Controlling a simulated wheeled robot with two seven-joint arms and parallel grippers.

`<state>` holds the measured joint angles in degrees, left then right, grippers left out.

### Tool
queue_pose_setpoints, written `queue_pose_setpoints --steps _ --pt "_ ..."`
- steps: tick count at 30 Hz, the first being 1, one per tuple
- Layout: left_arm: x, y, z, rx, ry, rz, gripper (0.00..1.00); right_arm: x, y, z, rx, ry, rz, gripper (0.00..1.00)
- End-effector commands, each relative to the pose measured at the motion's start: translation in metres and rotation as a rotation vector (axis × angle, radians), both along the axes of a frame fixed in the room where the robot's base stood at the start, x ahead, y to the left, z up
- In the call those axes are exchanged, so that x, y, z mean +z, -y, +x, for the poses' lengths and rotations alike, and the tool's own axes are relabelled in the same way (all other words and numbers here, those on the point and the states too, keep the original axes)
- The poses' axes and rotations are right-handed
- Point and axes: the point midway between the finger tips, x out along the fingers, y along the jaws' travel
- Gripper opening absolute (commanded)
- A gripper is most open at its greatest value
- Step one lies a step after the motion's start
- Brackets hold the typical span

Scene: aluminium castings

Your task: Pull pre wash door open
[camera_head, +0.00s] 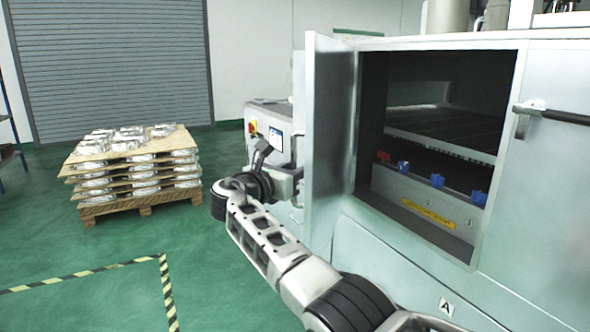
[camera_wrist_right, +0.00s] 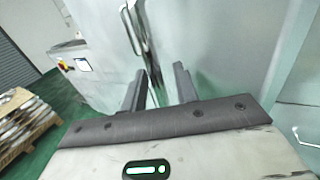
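The pre wash door (camera_head: 328,140) is a silver metal panel, swung out to the left from the machine's opening. My right arm reaches past the front of the machine, and my right gripper (camera_head: 264,150) is on the outer side of the door. In the right wrist view, the two dark fingers (camera_wrist_right: 160,88) stand apart, with a gap between them. The shiny door handle (camera_wrist_right: 134,28) lies just beyond them, its lower end close to the left finger. I cannot tell whether they touch. My left gripper is not in view.
The open compartment (camera_head: 440,100) shows a rack and blue and red fittings. A control panel (camera_head: 274,135) stands behind the door. A pallet of castings (camera_head: 130,208) stands at left on the green floor. Another door handle (camera_head: 552,114) is at right. The floor between pallet and machine is clear.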

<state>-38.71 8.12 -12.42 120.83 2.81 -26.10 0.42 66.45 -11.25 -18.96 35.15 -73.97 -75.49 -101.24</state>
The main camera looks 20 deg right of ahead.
Motion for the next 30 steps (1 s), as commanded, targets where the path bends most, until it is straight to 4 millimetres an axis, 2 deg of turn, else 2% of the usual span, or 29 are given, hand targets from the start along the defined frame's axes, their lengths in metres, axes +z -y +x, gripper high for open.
queue_pose_setpoints --steps 5,18,24,30 --pt "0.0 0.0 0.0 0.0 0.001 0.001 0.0 -0.002 -0.022 -0.014 0.004 0.0 0.004 0.3" --pt "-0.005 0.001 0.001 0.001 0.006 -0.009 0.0 -0.002 -0.104 -0.073 0.003 0.0 0.001 0.3" --pt "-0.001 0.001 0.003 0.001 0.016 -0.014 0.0 0.0 -0.123 -0.087 0.0 0.001 0.001 0.3" --pt "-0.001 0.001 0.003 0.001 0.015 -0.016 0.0 0.0 -0.127 -0.09 -0.001 0.001 0.001 0.3"
